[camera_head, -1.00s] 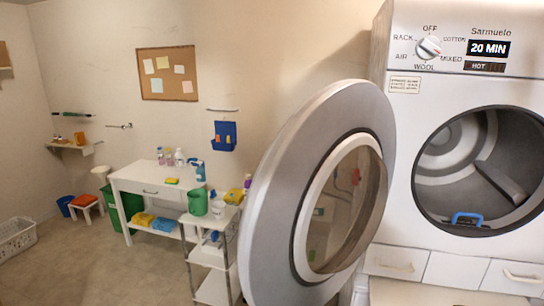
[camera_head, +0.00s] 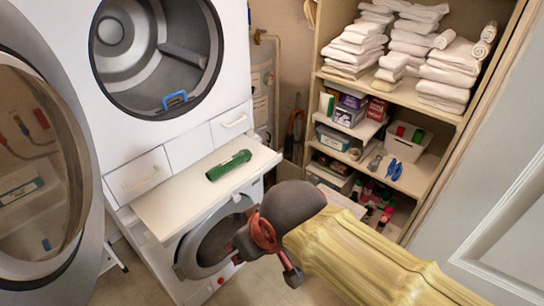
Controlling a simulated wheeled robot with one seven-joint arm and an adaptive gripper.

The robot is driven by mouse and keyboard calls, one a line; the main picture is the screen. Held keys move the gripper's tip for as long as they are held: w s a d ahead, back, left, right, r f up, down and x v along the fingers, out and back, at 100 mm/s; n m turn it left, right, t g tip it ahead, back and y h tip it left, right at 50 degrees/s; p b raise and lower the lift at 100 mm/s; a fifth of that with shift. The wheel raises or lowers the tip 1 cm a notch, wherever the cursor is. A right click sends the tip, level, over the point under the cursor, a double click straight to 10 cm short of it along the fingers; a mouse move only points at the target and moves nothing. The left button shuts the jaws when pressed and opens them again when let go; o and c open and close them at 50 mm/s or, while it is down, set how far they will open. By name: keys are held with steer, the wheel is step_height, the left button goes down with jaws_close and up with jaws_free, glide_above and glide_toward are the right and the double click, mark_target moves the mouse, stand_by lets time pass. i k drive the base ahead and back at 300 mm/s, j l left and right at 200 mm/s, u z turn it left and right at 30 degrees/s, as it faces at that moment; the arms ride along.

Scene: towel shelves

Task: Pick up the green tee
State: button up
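A dark green bundle (camera_head: 229,165), which looks like the green tee rolled up, lies on the white pull-out shelf (camera_head: 172,208) between the upper and lower machines. Nothing touches it. My gripper (camera_head: 280,262), dark grey and red at the end of my yellow-sleeved arm, is in front of the lower machine, below and to the right of the bundle and apart from it. I see the gripper from behind and above, and its fingers are too hidden to tell whether they are open.
The open round dryer door (camera_head: 35,160) fills the left side. A blue-handled thing (camera_head: 175,99) sits in the upper drum. Shelves (camera_head: 440,105) with white towels, boxes and bottles stand right of the machines. A grey panelled door (camera_head: 500,190) is at far right.

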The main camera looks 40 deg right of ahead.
mark_target(222, 169)
steer(key=z, duration=0.5)
steer(key=i+j+z, duration=0.25)
steer(key=z, duration=0.2)
steer(key=i+j+z, duration=0.15)
steer(key=j+z, duration=0.3)
